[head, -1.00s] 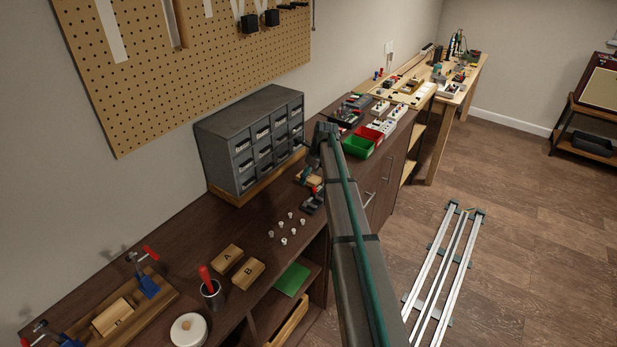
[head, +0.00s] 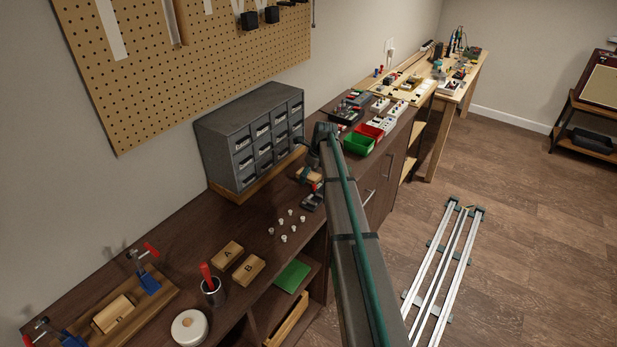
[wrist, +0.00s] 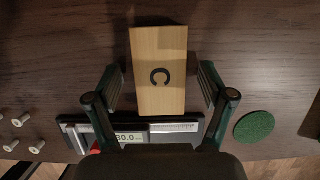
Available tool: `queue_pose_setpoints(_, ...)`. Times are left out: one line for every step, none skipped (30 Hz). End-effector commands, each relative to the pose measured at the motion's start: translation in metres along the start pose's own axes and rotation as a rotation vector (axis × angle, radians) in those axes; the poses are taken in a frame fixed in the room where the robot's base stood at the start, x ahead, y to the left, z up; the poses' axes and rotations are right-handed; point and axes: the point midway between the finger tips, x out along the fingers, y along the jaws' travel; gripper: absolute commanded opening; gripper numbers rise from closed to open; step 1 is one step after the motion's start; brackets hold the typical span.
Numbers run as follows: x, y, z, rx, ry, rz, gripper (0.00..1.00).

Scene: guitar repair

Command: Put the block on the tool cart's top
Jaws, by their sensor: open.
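A wooden block marked C (wrist: 158,70) lies on the dark bench top in the wrist view. My gripper (wrist: 160,82) is open, with one finger on each side of this block and a gap at both sides. In the head view the block (head: 307,174) shows partly beside my gripper (head: 314,182), which is low over the bench. Two similar blocks, marked A (head: 228,255) and B (head: 249,269), lie on the bench nearer the camera. I cannot pick out a tool cart for certain in these views.
A digital caliper (wrist: 130,137) lies by the near end of block C, with a green disc (wrist: 254,126) to its right. Several small knobs (head: 284,239) lie on the bench. A grey drawer cabinet (head: 250,140) stands behind. Green (head: 357,144) and red bins stand farther along.

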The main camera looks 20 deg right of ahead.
Motion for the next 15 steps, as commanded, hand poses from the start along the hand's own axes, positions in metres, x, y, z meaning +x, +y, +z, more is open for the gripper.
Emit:
queue_pose_setpoints(0.0001,0.0000,0.0000,0.000,0.000,0.000,0.81)
queue_pose_setpoints(0.0001,0.0000,0.0000,0.000,0.000,0.000,0.81)
queue_pose_setpoints(0.0001,0.0000,0.0000,0.000,0.000,0.000,0.81)
queue_pose_setpoints(0.0001,0.0000,0.0000,0.000,0.000,0.000,0.81)
queue_pose_setpoints(0.0001,0.0000,0.0000,0.000,0.000,0.000,0.80)
queue_pose_setpoints(0.0001,0.0000,0.0000,0.000,0.000,0.000,0.73)
queue_pose_setpoints(0.0001,0.0000,0.0000,0.000,0.000,0.000,0.68)
queue_pose_setpoints(0.0000,0.0000,0.0000,0.000,0.000,0.000,0.63)
queue_pose_setpoints(0.0000,0.0000,0.0000,0.000,0.000,0.000,0.56)
queue_pose_setpoints(0.0000,0.0000,0.0000,0.000,0.000,0.000,0.51)
queue_pose_setpoints(0.0000,0.0000,0.0000,0.000,0.000,0.000,0.46)
queue_pose_setpoints(0.0001,0.0000,0.0000,0.000,0.000,0.000,0.40)
queue_pose_setpoints(0.0001,0.0000,0.0000,0.000,0.000,0.000,0.35)
queue_pose_setpoints(0.0001,0.0000,0.0000,0.000,0.000,0.000,0.30)
queue_pose_setpoints(0.0002,0.0000,-0.0001,0.000,0.000,0.000,0.23)
